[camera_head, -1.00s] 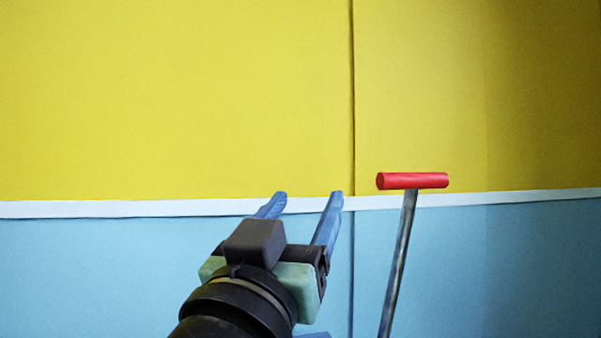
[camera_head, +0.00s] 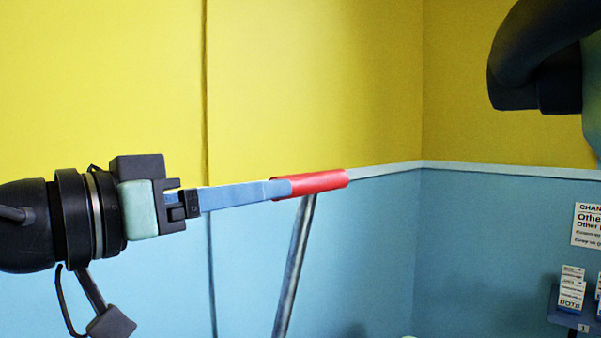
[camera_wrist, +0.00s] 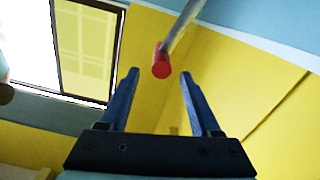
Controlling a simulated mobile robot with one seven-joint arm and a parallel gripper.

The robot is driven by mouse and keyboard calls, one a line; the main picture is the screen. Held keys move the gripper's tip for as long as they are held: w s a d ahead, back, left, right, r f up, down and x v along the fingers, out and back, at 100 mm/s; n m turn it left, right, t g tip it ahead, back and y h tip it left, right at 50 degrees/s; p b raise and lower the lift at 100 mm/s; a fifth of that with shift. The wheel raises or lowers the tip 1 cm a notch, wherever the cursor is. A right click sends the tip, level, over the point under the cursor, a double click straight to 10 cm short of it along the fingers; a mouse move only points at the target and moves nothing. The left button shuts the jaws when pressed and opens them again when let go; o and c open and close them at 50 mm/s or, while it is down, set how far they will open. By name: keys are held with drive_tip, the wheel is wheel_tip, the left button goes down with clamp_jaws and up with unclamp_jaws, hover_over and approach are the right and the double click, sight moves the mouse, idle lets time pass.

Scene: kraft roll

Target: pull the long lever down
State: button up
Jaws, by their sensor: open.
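The long lever is a slanted grey metal rod (camera_head: 294,265) with a red crossbar handle (camera_head: 320,181) on top. In the head view my gripper (camera_head: 280,189) comes in from the left, its blue fingers level with the handle and overlapping its left end. In the wrist view the red handle end (camera_wrist: 161,66) lies between and slightly beyond the tips of my open gripper (camera_wrist: 158,72). I see a gap on both sides of it there. The lower end of the rod is out of view in the head view.
A yellow and blue wall with a white stripe (camera_head: 470,168) stands behind the lever. At the right are a white sign (camera_head: 588,225) and a small rack of cards (camera_head: 571,290). A window (camera_wrist: 95,45) shows in the wrist view.

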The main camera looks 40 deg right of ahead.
sight(305, 196)
drive_tip(key=d, duration=0.2)
drive_tip(key=d+p, duration=0.1)
drive_tip(key=d, duration=0.2)
drive_tip(key=d+p, duration=0.1)
drive_tip(key=d, duration=0.1)
drive_tip(key=shift+w+d+r, duration=0.1)
drive_tip(key=shift+w+d, duration=0.35)
drive_tip(key=shift+d, duration=0.35)
clamp_jaws()
drive_tip(key=shift+f, duration=0.2)
idle(0.4)
